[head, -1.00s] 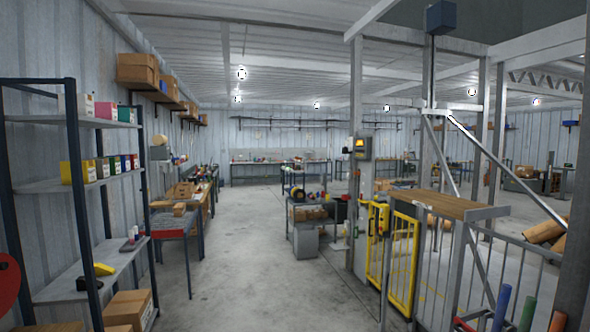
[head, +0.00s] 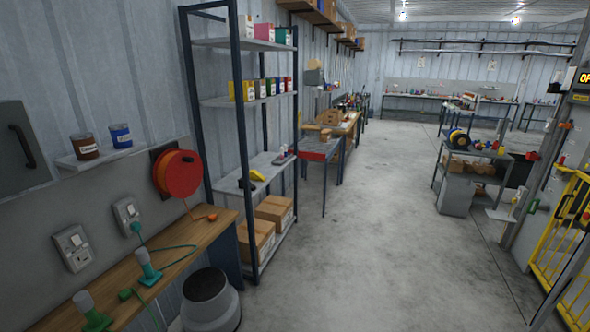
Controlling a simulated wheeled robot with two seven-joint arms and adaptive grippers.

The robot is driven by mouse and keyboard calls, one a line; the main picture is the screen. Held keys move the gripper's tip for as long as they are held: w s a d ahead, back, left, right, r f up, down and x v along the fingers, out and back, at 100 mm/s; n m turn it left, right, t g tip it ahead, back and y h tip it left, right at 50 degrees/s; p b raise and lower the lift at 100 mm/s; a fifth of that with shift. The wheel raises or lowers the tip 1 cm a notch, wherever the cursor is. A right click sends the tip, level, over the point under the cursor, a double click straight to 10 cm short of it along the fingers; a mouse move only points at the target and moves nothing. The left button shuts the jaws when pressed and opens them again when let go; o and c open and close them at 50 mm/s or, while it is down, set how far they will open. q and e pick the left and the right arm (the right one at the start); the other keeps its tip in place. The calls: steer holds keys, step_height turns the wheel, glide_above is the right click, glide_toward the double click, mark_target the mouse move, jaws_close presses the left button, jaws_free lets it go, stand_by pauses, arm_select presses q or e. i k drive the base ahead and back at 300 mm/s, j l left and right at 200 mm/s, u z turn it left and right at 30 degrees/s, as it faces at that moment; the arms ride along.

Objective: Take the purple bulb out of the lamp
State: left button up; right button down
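I cannot make out a purple bulb in the head view. On the wooden bench (head: 192,240) at the lower left stands a teal corded item (head: 149,268) with a pale upright top; its cord runs near a wall socket (head: 128,217). A green item (head: 95,318) with a similar pale top (head: 84,303) stands nearer, partly cut off by the bottom edge. These may be lamps, but I cannot tell. Neither of my grippers is in view.
A grey bin (head: 210,303) stands on the floor beside the bench. A metal shelf rack (head: 235,103) with boxes is behind it. A red cable reel (head: 177,173) hangs on the wall. The concrete aisle (head: 385,220) is clear. A yellow gate (head: 565,240) is at right.

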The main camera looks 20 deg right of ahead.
mark_target(558, 76)
steer(key=i+l+z, duration=0.2)
steer(key=l+z, duration=0.25)
steer(key=i+l+z, duration=0.25)
steer(key=z, duration=0.2)
steer(key=i+l+z, duration=0.55)
steer(key=i+z, duration=0.15)
steer(key=z, duration=0.15)
steer(key=i+z, duration=0.3)
steer(key=i, duration=0.55)
steer(key=i+z, duration=0.1)
steer(key=i, duration=0.7)
steer(key=i+j, duration=0.1)
steer(key=i, duration=0.7)
steer(key=i+z, duration=0.15)
steer(key=i, duration=0.6)
